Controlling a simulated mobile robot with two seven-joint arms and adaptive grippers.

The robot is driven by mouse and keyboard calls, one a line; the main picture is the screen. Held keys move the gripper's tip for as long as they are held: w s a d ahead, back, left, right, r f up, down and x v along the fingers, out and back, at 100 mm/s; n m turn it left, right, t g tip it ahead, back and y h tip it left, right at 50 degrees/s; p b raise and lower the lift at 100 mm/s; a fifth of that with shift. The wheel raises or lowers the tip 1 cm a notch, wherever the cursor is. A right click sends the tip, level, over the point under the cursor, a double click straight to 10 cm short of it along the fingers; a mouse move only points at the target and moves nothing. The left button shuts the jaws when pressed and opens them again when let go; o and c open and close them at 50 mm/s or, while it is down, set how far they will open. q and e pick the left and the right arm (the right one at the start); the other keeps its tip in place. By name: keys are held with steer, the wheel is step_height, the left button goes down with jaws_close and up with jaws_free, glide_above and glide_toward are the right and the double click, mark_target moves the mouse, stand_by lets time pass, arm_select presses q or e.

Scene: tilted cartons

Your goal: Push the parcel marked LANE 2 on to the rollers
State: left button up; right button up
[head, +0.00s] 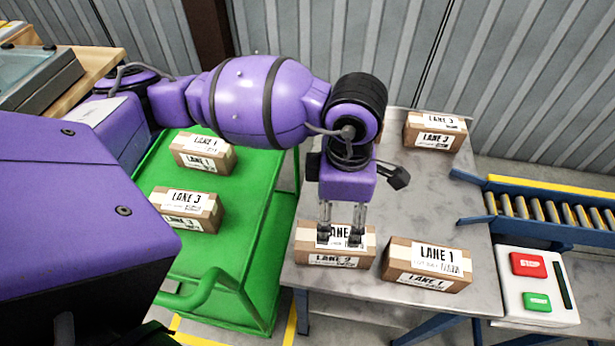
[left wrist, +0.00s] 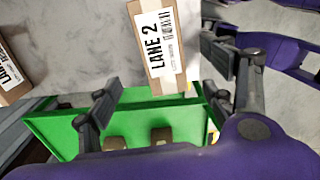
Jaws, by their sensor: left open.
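The LANE 2 parcel (head: 333,260) is a brown carton on the grey table near its front left edge. In the left wrist view the same parcel (left wrist: 160,45) shows its LANE 2 label in full. My left gripper (head: 341,238) points down over this parcel, and its fingers partly hide the top label in the head view. In the left wrist view the gripper (left wrist: 178,88) is open with nothing between its fingertips; I cannot tell whether it touches the carton. The rollers (head: 550,211) lie to the right of the table. My right gripper does not show.
A LANE 1 parcel (head: 427,265) sits just right of the LANE 2 parcel, and a LANE 3 parcel (head: 435,131) at the table's back. A green cart (head: 250,215) with parcels stands left. A control box (head: 537,286) with red and green buttons stands below the rollers. The table's middle is clear.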

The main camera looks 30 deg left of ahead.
arm_select(q)
steer(key=b, duration=0.2)
glide_above(336, 236)
steer(key=f, duration=0.5)
steer(key=shift+s, duration=0.25)
step_height(336, 236, down, 3)
steer(key=shift+w+f+b, duration=0.1)
steer(key=shift+b, duration=0.85)
steer(key=shift+f+b, duration=0.3)
steer(key=shift+f, duration=0.25)
steer(key=shift+w+f, duration=0.1)
steer(key=shift+f, duration=0.05)
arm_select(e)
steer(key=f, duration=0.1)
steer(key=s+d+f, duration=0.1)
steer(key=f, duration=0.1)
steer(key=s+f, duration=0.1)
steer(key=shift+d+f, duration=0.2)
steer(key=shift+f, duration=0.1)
